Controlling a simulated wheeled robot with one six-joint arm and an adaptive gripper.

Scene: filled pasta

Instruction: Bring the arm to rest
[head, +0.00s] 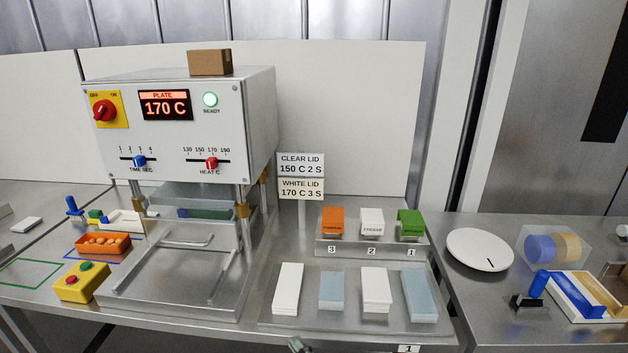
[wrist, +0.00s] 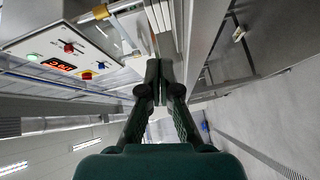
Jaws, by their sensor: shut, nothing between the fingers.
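My gripper (wrist: 160,80) shows in the wrist view with its two dark fingers together and nothing between them. It is apart from the bench and the press. The wrist view is turned over, with the heat press (wrist: 65,45) at its upper left. In the head view, the white sealing press (head: 180,125) stands on the steel bench at the left. Only a small dark part shows at the bottom edge there, and I cannot tell whether it belongs to my gripper.
The press display reads 170 C and its green light is lit. White and pale blue lid stacks (head: 376,290) lie on a tray at the front. Orange, white and green packs (head: 371,223) stand behind. An orange tray (head: 103,245) and a yellow button box (head: 80,282) lie left. A white disc (head: 479,250) lies right.

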